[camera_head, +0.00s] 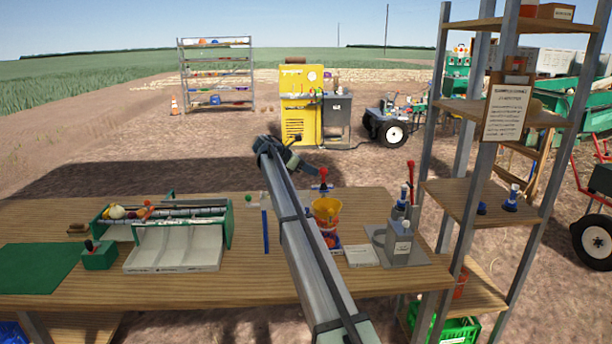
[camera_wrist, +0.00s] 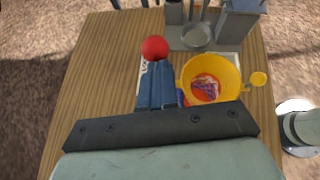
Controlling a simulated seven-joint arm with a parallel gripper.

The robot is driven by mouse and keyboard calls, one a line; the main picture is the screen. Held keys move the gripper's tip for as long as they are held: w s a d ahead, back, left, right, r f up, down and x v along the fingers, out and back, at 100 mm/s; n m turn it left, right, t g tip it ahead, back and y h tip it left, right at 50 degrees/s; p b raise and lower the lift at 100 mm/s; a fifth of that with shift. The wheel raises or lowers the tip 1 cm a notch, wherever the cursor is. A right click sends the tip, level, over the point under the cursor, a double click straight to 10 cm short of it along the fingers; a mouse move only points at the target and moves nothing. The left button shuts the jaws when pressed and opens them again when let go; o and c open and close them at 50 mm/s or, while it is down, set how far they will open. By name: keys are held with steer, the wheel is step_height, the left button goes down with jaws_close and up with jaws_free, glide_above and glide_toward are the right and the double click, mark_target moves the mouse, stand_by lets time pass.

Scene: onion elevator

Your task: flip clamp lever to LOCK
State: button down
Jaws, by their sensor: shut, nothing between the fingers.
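A red ball knob (camera_wrist: 154,48), apparently the clamp lever's end, shows just beyond my fingertips in the wrist view. In the head view a red knob (camera_head: 323,171) stands just right of my gripper (camera_head: 312,168). My gripper also shows in the wrist view (camera_wrist: 156,68), with its dark blue fingers closed together and empty. The fingertips look very near the knob; I cannot tell whether they touch it. A white label with partly covered letters (camera_wrist: 144,72) lies left of the fingers. The lever's shaft and clamp base are mostly hidden by my fingers.
A yellow funnel-like cup (camera_wrist: 213,72) stands close right of my fingers. A tall shelf (camera_head: 470,195) stands right.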

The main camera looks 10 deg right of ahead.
mark_target(324, 169)
steer(key=d+y, duration=0.1)
steer(key=d+r+y, duration=0.1)
steer(key=y, duration=0.1)
steer(key=shift+d, duration=0.25)
steer(key=shift+d+r, duration=0.2)
steer(key=shift+d, duration=0.95)
steer(key=d+r+v, duration=0.1)
steer(key=v, duration=0.8)
steer(key=shift+r, duration=0.45)
